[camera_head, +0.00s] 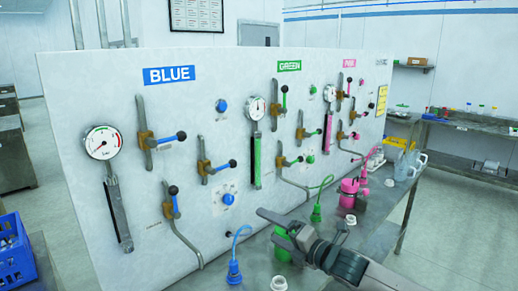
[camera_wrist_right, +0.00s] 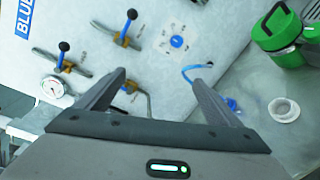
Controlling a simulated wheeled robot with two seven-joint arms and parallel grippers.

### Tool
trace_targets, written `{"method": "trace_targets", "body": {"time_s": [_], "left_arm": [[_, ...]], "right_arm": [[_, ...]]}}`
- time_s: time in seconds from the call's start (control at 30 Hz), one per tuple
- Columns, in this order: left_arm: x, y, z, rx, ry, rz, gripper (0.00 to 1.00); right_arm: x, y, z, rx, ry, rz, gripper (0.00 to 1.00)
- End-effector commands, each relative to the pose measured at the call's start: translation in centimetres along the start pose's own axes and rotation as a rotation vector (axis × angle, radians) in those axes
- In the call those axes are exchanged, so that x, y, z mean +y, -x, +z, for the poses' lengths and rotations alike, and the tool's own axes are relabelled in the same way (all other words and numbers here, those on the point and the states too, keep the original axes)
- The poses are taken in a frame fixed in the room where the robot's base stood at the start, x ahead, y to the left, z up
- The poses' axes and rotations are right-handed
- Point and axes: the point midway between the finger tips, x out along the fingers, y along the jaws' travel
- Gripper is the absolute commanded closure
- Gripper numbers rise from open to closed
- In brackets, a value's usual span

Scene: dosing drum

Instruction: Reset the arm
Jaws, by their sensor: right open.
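My right gripper (camera_head: 270,226) reaches in from the lower right in the head view, over the bench in front of the white panel (camera_head: 75,75). In the right wrist view its two fingers (camera_wrist_right: 158,82) are spread apart with nothing between them. Beyond them are the blue section's black-knobbed levers (camera_wrist_right: 63,58) and a blue dial (camera_wrist_right: 177,41). The fingers look apart from the panel. A green container (camera_head: 283,247) is partly hidden behind the gripper; it also shows at the upper right of the wrist view (camera_wrist_right: 285,35). My left gripper is not in view.
A blue connector (camera_head: 234,272) and a green one (camera_head: 316,213) stand on the grey bench with cords. A pink container (camera_head: 348,192) and small white cups (camera_head: 279,283) stand nearby. A blue crate (camera_head: 12,252) is at the left edge. A side table (camera_head: 470,135) stands behind right.

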Motion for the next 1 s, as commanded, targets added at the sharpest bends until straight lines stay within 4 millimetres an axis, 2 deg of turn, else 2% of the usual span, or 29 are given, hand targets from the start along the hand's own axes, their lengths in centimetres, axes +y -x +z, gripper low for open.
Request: {"method": "trace_targets", "body": {"time_s": [0.03, 0.2, 0.37, 0.57, 0.77, 0.87, 1.0], "left_arm": [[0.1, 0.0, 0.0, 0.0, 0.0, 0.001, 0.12], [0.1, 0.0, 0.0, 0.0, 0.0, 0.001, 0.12], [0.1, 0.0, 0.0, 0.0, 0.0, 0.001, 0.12], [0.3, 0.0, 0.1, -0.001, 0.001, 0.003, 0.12], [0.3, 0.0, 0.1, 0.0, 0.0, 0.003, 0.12], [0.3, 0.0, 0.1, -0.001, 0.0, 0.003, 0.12], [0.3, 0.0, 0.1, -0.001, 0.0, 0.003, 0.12]], "right_arm": [[-0.9, 0.2, -1.7, 0.003, -0.063, -0.018, 0.12], [-3.9, 1.7, -6.5, -0.019, -0.313, -0.094, 0.12], [-6.7, 4.0, -10.4, -0.067, -0.558, -0.175, 0.12], [-10.5, 8.0, -14.5, -0.163, -0.864, -0.287, 0.12], [-14.5, 13.5, -18.0, -0.306, -1.165, -0.406, 0.12], [-16.6, 16.8, -19.8, -0.397, -1.311, -0.47, 0.12], [-19.4, 22.1, -22.4, -0.548, -1.508, -0.561, 0.12]]}}
